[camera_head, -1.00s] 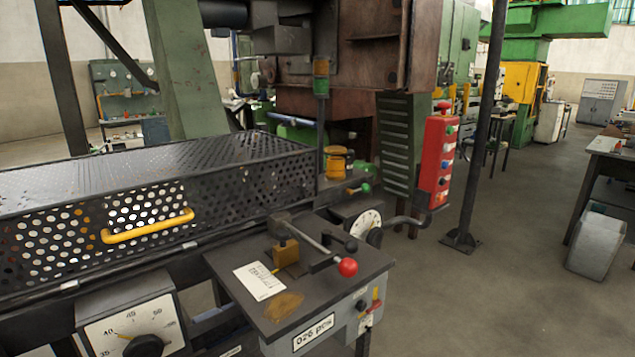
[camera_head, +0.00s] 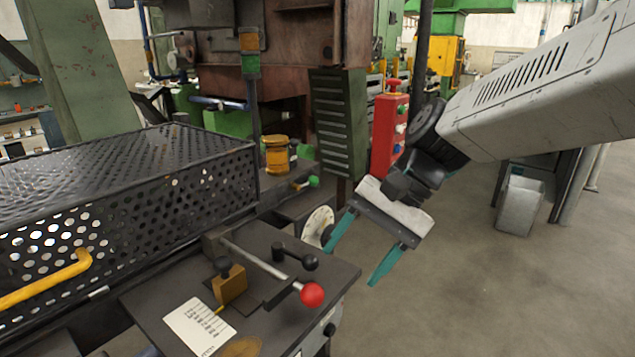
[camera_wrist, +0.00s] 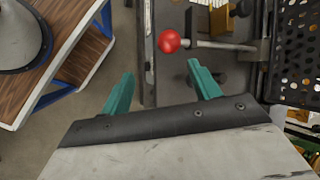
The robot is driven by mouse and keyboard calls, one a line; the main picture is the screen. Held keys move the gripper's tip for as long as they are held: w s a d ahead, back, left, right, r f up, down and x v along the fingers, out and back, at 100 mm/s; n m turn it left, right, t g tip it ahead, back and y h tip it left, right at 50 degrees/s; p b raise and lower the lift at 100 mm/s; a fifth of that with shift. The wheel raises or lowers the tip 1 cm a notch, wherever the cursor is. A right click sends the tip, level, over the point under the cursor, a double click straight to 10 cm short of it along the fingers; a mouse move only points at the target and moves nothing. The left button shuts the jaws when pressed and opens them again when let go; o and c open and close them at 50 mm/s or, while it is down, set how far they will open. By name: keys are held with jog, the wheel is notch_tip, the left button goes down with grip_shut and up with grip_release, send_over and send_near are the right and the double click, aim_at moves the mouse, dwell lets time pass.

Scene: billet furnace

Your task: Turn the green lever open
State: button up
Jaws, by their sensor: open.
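A lever with a green knob (camera_head: 313,181) sticks out beside the far right end of the perforated cage, near a yellow cylinder (camera_head: 276,155). Its shaft looks roughly level. My gripper (camera_head: 350,265) is open and empty, with two teal fingers. In the head view it hangs in front of the machine, lower than the green knob and to its right. In the wrist view my gripper (camera_wrist: 160,70) points toward the plate edge and a red ball knob (camera_wrist: 169,41). I do not make out the green lever there.
A red-knobbed lever (camera_head: 312,294) and a black-knobbed handle (camera_head: 309,262) rise from the dark plate (camera_head: 150,300). A perforated cage (camera_head: 150,200) fills the left. A red button box (camera_head: 389,135) stands behind my gripper. Floor (camera_head: 450,290) is open at right.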

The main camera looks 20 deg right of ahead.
jog(key=w+a+m+t+y, duration=0.1)
jog(key=w+m+y, duration=0.35)
jog(key=w, duration=0.45)
jog(key=m+t+y, duration=0.2)
jog(key=m+t, duration=1)
jog(key=m, duration=0.5)
send_near(317, 181)
jog(key=x, duration=0.2)
jog(key=shift+g, duration=0.3)
jog(key=x, duration=0.7)
jog(key=shift+r, duration=0.1)
grip_shut()
